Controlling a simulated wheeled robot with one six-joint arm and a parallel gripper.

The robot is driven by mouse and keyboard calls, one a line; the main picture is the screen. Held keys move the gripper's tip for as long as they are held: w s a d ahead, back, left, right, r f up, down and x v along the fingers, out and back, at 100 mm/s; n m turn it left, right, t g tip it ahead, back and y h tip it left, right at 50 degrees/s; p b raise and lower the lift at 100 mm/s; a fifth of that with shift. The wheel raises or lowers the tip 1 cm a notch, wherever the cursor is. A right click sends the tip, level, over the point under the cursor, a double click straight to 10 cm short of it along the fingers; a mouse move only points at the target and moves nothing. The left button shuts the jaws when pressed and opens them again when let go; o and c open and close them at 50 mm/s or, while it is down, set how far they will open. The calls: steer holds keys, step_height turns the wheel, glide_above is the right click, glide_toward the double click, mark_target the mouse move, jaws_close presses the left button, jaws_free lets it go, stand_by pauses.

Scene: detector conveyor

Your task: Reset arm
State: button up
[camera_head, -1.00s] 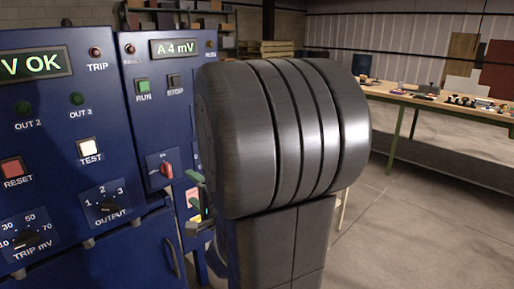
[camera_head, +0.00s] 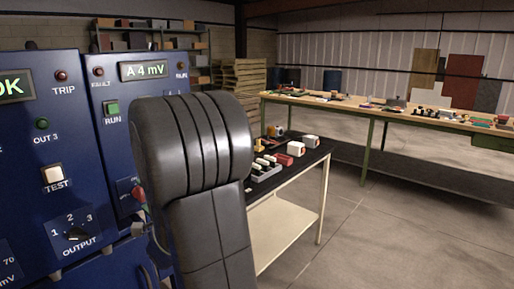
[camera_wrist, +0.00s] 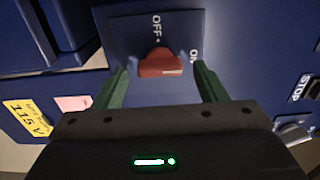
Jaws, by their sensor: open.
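A red rotary switch knob (camera_wrist: 160,65) sits on a dark blue plate marked OFF and ON in the wrist view. My gripper (camera_wrist: 161,78) is open, with one green finger on each side of the knob. I cannot tell whether either finger touches it. The knob's handle lies crosswise in the wrist view. In the head view, my large dark arm link hides much of the blue control cabinet (camera_head: 30,140), and the switch shows only as a small red patch (camera_head: 137,191).
The cabinet has a green RUN button (camera_head: 112,107), a white TEST button (camera_head: 54,174) and an OUTPUT dial (camera_head: 77,233). A side table (camera_head: 295,205) with several small parts stands right of my arm. A long workbench (camera_head: 390,110) is behind. The floor at right is clear.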

steer(key=v, duration=1.3)
steer(key=w+a+n+p, duration=0.1)
steer(key=w+a+n, duration=0.1)
steer(key=n, duration=0.3)
steer(key=w+a+n+p, duration=0.2)
steer(key=w+a+n, duration=0.1)
steer(key=a+n, duration=0.1)
steer(key=w+a+n+p, duration=0.2)
steer(key=w+a+n, duration=0.1)
steer(key=n, duration=0.3)
steer(key=shift+a+r, duration=0.35)
steer(key=shift+a, duration=0.25)
steer(key=shift+f+n+p, duration=0.15)
steer(key=shift+n+p, duration=1.25)
